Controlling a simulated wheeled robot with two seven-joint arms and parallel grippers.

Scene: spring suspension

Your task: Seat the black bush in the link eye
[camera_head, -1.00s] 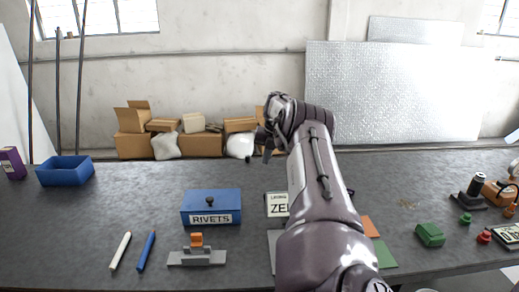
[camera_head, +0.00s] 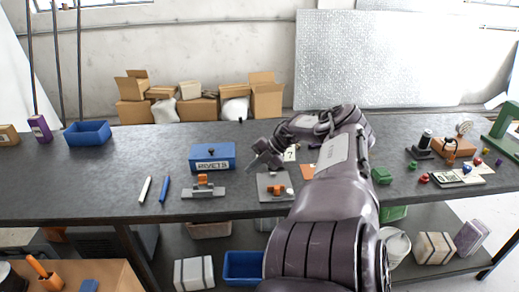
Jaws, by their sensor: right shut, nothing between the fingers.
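My right gripper (camera_head: 258,161) is shut and empty, angled down to the left above the table, just right of the blue RIVETS box (camera_head: 224,152). A small dark piece (camera_head: 240,121) is at the table's back edge; I cannot tell whether it is the black bush. I cannot make out the link eye. A grey plate with an orange part (camera_head: 275,198) lies below the gripper, partly covered by my right arm. A grey holder with an orange block (camera_head: 203,191) stands left of it. My left gripper is not in view.
A white pen (camera_head: 144,190) and a blue pen (camera_head: 165,189) lie at the left front. A blue bin (camera_head: 88,133) stands at the back left. A black cylinder on a base (camera_head: 426,140), a green block (camera_head: 381,176) and small coloured parts are right of my arm.

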